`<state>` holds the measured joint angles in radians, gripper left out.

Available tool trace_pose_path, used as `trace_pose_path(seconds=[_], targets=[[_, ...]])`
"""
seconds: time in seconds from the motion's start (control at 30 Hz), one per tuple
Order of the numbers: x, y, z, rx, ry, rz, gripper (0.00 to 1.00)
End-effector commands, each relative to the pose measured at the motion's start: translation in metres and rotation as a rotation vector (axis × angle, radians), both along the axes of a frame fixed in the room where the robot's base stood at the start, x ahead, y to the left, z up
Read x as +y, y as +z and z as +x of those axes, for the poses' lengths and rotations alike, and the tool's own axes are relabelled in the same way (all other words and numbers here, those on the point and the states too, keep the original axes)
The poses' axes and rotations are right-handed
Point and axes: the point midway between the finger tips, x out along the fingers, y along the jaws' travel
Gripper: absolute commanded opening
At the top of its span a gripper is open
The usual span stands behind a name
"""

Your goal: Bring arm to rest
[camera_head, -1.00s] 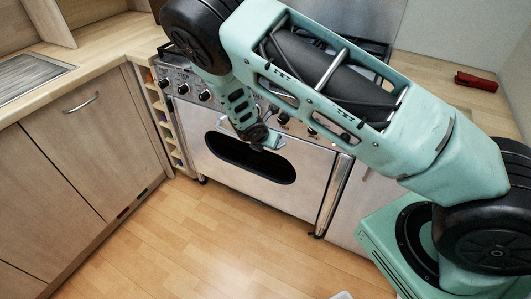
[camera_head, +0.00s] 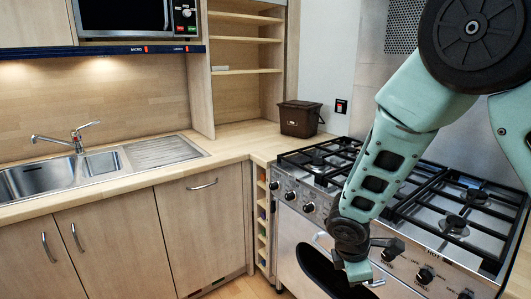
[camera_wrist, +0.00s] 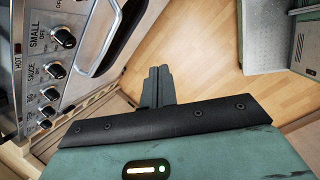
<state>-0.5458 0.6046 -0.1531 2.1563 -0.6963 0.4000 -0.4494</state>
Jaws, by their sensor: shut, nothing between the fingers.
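My gripper (camera_head: 374,283) hangs at the end of my teal arm in front of the range cooker (camera_head: 309,247), near its upper front and oven window. In the wrist view my gripper (camera_wrist: 157,72) has its two dark fingers together with nothing between them. The cooker's knobs and steel handle show at the left of that view, apart from the fingers. The arm bends down from the upper right of the head view and covers part of the hob and the control panel.
A brown bin (camera_head: 299,119) stands on the counter beside the hob. The sink (camera_head: 45,178) is at the left, with a microwave (camera_head: 138,19) above. Wooden floor (camera_wrist: 200,60) lies open below the fingers. A grey-topped unit (camera_wrist: 268,35) is at the wrist view's upper right.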

Motion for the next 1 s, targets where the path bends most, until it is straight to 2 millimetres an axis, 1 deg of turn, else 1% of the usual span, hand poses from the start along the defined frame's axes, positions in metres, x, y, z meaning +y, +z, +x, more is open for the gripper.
trace_pose_path(seconds=[0.03, 0.07, 0.1, 0.17, 0.2, 0.27, 0.3, 0.37, 0.4, 0.5, 0.6, 0.7, 1.0], targets=[[0.013, 0.019, -0.019, -0.006, -0.084, 0.061, 0.0], [0.019, 0.029, -0.03, -0.006, -0.137, 0.094, 0.0], [0.028, 0.041, -0.047, -0.003, -0.204, 0.134, 0.0], [0.039, 0.06, -0.072, 0.006, -0.299, 0.191, 0.0], [0.046, 0.071, -0.089, 0.012, -0.361, 0.224, 0.0], [0.054, 0.088, -0.116, 0.026, -0.45, 0.269, 0.0], [0.059, 0.098, -0.134, 0.035, -0.508, 0.295, 0.0], [0.065, 0.111, -0.16, 0.048, -0.587, 0.328, 0.0], [0.067, 0.118, -0.176, 0.056, -0.634, 0.344, 0.0], [0.071, 0.13, -0.209, 0.074, -0.732, 0.375, 0.0], [0.072, 0.136, -0.232, 0.085, -0.798, 0.389, 0.0], [0.072, 0.139, -0.243, 0.091, -0.832, 0.397, 0.0], [0.073, 0.139, -0.245, 0.092, -0.838, 0.398, 0.0]])
